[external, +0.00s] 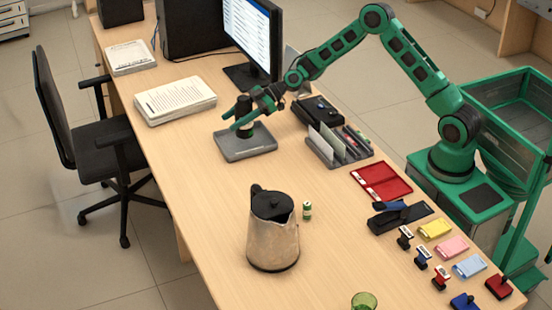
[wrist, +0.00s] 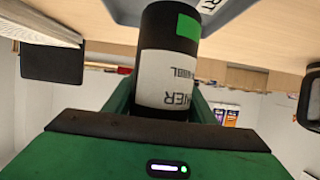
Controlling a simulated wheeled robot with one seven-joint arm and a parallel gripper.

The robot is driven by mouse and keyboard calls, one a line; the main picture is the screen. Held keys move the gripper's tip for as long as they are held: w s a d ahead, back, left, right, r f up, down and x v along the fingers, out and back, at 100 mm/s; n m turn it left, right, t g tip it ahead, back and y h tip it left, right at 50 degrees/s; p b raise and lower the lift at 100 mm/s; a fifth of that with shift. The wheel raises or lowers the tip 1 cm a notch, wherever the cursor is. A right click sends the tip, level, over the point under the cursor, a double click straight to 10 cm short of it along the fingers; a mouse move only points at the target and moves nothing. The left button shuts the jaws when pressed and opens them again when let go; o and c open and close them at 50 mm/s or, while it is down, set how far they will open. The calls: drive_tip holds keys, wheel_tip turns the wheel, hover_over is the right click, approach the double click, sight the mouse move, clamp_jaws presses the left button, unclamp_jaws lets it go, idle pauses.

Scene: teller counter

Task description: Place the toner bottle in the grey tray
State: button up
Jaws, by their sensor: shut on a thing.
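The toner bottle (wrist: 168,65) is black with a white label and a green patch. It fills the middle of the wrist view, between the fingers of my gripper (wrist: 165,100). In the external view my gripper (external: 246,120) is shut on the bottle (external: 244,108) over the grey tray (external: 246,153). The bottle looks about upright there, its lower part near the tray's surface. I cannot tell whether it touches the tray. The tray is flat and low, and part of it shows at the top of the wrist view (wrist: 130,14).
A paper stack (external: 176,100) lies left of the tray and a monitor (external: 252,40) stands behind it. A grey organizer (external: 338,150) with cards stands to the right. The counter between tray and kettle is clear.

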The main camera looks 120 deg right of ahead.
drive_tip(key=shift+d+f, duration=0.15)
drive_tip(key=shift+f, duration=0.9)
drive_tip(key=shift+d+f, duration=0.1)
drive_tip(key=shift+f, duration=0.95)
drive_tip(key=o, duration=1.3)
drive_tip(key=shift+f, duration=0.15)
drive_tip(key=v, duration=1.2)
drive_tip(key=shift+s, duration=0.1)
